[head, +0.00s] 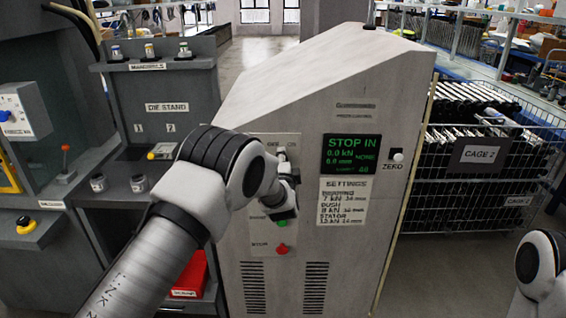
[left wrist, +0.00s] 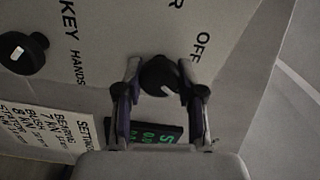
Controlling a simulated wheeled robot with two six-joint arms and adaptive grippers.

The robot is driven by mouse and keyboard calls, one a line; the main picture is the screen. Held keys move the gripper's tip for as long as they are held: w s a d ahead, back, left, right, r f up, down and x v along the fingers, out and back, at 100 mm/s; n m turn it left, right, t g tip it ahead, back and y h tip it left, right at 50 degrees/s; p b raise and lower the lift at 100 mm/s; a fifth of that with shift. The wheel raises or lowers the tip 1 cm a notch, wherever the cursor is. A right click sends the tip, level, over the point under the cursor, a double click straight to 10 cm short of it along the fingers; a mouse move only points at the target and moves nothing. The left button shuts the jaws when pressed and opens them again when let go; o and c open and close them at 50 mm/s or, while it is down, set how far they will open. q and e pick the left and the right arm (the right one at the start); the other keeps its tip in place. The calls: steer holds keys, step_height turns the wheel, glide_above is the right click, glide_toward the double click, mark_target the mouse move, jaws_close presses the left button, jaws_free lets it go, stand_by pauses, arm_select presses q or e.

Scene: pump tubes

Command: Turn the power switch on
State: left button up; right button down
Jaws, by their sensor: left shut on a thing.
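The power switch (left wrist: 158,76) is a dark round knob on the grey cabinet (head: 372,75), with an OFF label beside it in the left wrist view. My left gripper (left wrist: 161,72) has one finger on each side of the knob and is shut on it. In the head view my left arm covers most of the switch panel, so the knob is hard to make out there. My right arm's link shows at the lower right of the head view, but its gripper is out of view.
A second dark knob (left wrist: 24,52) sits near the KEY and HANDS labels. The lit screen (head: 351,156) reads STOP IN. A red button (head: 282,249) is low on the panel. A wire cage (head: 475,190) stands right, a grey die stand (head: 165,108) left.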

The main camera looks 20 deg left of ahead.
arm_select(q)
steer(key=shift+m, duration=1)
steer(key=o, duration=1.1)
steer(key=shift+o, duration=0.2)
